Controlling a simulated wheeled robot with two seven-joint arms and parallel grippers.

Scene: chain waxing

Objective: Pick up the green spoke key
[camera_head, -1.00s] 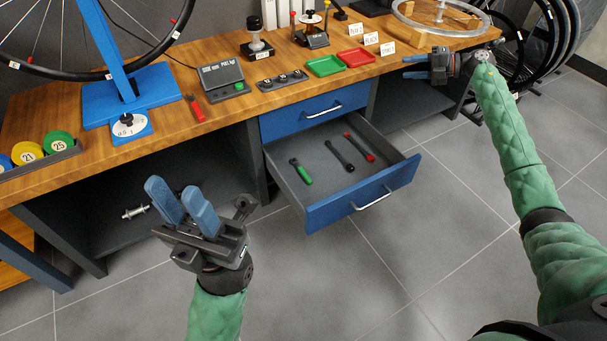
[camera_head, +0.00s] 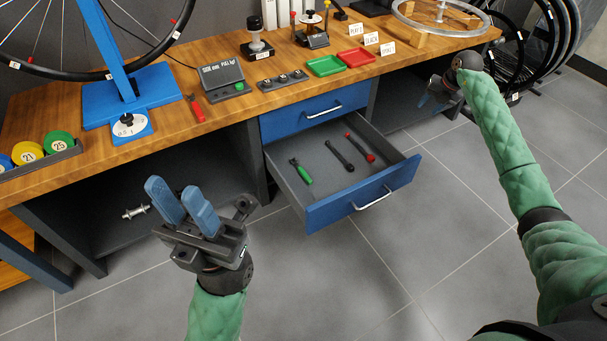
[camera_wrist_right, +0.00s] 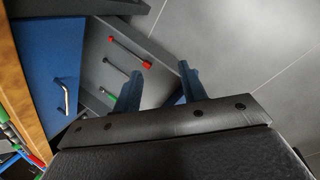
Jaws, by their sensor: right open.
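The green spoke key (camera_head: 302,171) lies in the open drawer (camera_head: 311,215), nearest the drawer's left side. In the right wrist view the green key (camera_wrist_right: 107,96) is partly hidden behind a finger. My right gripper (camera_head: 424,104) is at the right of the head view, beside the bench front and apart from the drawer. Its two blue fingers (camera_wrist_right: 157,82) are open and empty in the right wrist view, with the drawer beyond them. My left gripper (camera_head: 181,200) is at the lower left of the drawer, its blue fingers apart and empty.
A black-handled tool (camera_head: 340,154) and a red-handled tool (camera_head: 360,146) lie in the same drawer. The closed blue drawer (camera_head: 290,123) is above it, under the wooden benchtop (camera_head: 221,118). Floor in front of the drawer is clear.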

